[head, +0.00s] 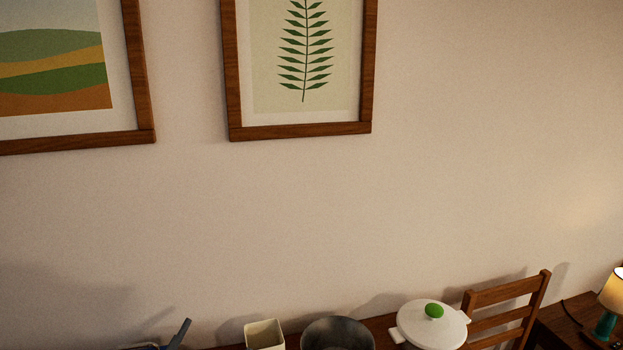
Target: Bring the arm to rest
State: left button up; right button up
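Neither of my grippers shows in the head view, and no part of my arms can be made out for sure. The view is tilted up at a pale wall (300,220), with only a strip of furniture along the bottom edge. Whether my grippers hold anything is hidden.
Along the bottom stand a cream square container (265,335), a dark round pot (338,334) and a white lidded pot (432,325) with a green knob. A wooden chair (510,290) and a lit lamp (607,308) are at right. Two framed pictures (300,131) (145,70) hang above.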

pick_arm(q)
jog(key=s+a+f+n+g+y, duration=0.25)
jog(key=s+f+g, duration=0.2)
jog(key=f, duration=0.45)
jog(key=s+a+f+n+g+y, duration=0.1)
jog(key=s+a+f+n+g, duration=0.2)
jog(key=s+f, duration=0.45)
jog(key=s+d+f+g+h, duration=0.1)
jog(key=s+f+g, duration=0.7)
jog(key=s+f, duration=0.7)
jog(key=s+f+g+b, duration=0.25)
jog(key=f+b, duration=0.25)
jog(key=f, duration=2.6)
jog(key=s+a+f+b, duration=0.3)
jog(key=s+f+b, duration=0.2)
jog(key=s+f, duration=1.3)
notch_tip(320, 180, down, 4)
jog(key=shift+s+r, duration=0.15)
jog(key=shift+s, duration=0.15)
